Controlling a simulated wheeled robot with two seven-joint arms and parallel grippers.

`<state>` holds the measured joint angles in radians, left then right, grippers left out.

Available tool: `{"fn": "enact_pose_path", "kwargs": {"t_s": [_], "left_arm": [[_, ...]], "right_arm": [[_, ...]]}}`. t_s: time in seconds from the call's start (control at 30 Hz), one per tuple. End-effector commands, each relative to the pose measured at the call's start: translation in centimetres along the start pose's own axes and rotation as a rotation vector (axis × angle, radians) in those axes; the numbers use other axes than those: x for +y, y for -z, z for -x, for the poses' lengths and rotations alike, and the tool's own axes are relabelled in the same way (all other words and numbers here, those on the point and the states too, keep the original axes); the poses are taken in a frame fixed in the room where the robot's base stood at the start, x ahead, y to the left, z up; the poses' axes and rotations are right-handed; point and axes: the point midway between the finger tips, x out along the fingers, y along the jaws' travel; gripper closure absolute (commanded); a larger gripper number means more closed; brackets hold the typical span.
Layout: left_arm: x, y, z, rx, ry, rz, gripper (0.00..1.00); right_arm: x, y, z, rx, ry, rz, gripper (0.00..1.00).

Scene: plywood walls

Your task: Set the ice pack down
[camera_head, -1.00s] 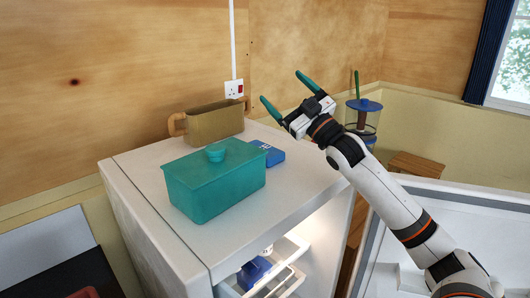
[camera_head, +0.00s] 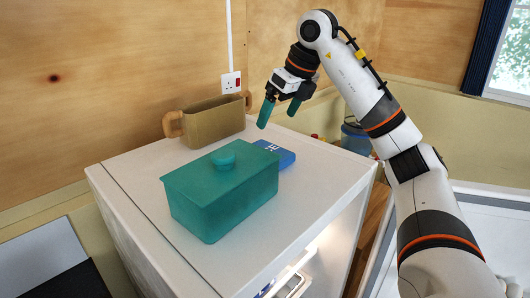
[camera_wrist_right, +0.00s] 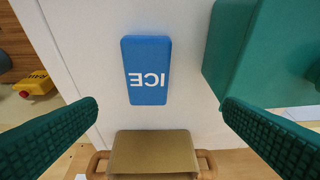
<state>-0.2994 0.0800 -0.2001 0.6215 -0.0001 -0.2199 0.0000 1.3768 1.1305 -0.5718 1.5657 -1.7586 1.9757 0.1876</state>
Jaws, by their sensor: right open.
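The blue ice pack (camera_head: 278,154) lies flat on the white top of the fridge (camera_head: 284,205), just behind and right of the teal lidded box (camera_head: 228,197). In the right wrist view the ice pack (camera_wrist_right: 147,70) shows whole, with ICE lettering upside down. My right gripper (camera_head: 278,119) is open and empty above the ice pack, its green fingers pointing down. In the right wrist view its fingers stand wide apart, on either side of the pack and clear of it. My left gripper is not in view.
A brown two-handled planter (camera_head: 213,122) stands at the back of the fridge top, by the wall. A blue-lidded jar (camera_head: 356,138) stands behind the fridge on the right. The front right of the fridge top is clear. A yellow item (camera_wrist_right: 33,83) shows beyond the edge.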

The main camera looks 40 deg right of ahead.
Motion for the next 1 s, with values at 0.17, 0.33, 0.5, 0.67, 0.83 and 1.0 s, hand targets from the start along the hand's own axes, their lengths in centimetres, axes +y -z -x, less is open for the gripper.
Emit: {"fn": "enact_pose_path", "kwargs": {"t_s": [0.17, 0.33, 0.5, 0.67, 0.83, 1.0], "left_arm": [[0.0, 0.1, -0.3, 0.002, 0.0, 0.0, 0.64], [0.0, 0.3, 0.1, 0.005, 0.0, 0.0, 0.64], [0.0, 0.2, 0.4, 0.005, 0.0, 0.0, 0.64], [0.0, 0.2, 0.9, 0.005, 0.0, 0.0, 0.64], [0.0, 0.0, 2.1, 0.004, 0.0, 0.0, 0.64], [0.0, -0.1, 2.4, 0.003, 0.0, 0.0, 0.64]], "right_arm": [[1.0, -0.5, -1.3, -0.029, -0.049, -0.021, 0.09], [1.1, -0.6, -4.2, -0.03, -0.047, -0.02, 0.09], [1.2, -0.6, -6.1, -0.026, -0.047, -0.02, 0.09], [1.4, -0.6, -7.1, -0.026, -0.046, -0.02, 0.09], [2.1, -0.7, -9.4, -0.028, -0.045, -0.02, 0.09], [2.1, -0.8, -11.3, -0.025, -0.045, -0.019, 0.09]]}}
